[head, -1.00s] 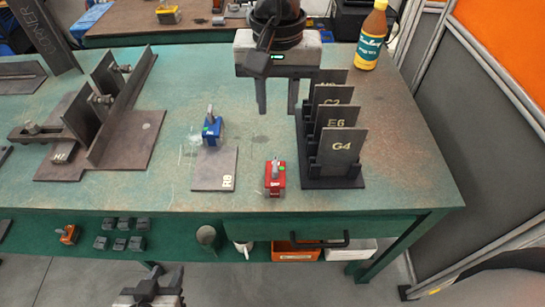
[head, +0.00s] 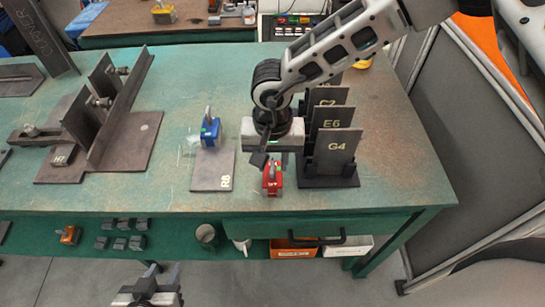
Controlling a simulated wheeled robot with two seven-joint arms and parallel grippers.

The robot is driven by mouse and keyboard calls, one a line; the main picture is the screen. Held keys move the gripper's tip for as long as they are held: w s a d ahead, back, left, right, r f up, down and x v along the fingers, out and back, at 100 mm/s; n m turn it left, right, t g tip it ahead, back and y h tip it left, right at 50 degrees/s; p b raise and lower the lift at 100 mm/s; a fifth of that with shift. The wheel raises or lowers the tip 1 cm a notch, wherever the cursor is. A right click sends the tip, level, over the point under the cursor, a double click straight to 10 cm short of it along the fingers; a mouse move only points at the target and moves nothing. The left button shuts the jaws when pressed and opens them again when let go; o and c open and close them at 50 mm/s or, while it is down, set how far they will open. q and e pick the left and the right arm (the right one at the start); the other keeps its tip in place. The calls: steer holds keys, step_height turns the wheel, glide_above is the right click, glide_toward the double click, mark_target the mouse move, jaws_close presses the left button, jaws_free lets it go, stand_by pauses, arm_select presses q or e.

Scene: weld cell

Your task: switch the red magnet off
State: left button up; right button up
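A small green patch shows near the top of the red magnet.
A blue magnet (head: 210,134) stands on the R8 plate (head: 212,172), left of the red one. The rack (head: 325,181) of upright labelled plates, including G4 (head: 335,150), is close on the right. A steel fixture (head: 130,140) fills the left. The front table strip is clear.

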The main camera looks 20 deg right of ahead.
steer(key=shift+c, duration=0.3)
jaws_close()
